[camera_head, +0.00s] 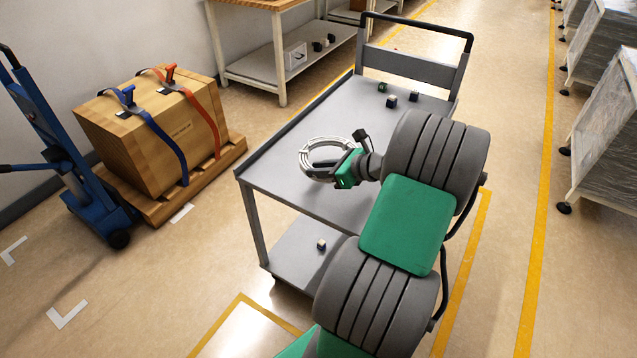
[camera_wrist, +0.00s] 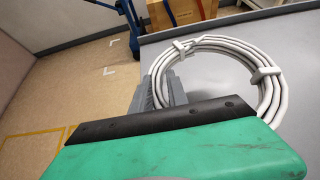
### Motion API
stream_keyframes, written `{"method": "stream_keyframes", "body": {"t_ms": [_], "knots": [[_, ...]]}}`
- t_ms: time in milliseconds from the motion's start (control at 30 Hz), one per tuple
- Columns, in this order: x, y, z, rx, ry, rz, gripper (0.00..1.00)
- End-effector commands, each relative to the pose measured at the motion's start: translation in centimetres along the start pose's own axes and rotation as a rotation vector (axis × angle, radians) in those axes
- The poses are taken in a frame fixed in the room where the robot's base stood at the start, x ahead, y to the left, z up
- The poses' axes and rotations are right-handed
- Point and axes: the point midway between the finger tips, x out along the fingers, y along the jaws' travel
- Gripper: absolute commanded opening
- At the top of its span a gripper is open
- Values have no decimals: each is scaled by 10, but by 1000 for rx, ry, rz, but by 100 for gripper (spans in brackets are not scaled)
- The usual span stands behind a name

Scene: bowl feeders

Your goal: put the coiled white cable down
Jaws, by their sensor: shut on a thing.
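The coiled white cable (camera_head: 312,160) is a round ring of several loops over the grey top shelf of the cart (camera_head: 290,193). The gripped part of the cable is partly hidden by my green gripper body.
Small dark blocks (camera_head: 391,101) stand at the far end of the cart top, and another small block (camera_head: 321,245) is on its lower shelf. A strapped wooden box (camera_head: 150,140) on a pallet and a blue pallet truck (camera_head: 75,175) stand at left. The near cart top is clear.

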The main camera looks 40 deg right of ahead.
Motion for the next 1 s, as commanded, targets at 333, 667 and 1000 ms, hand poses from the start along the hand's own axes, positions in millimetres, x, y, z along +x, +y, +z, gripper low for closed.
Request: {"method": "stream_keyframes", "body": {"t_ms": [333, 667, 1000], "knots": [[44, -32, -35, 4, 0, 2, 0], [55, -31, -58, 1, 0, 0, 0], [56, -30, -61, 2, 1, 1, 33]]}}
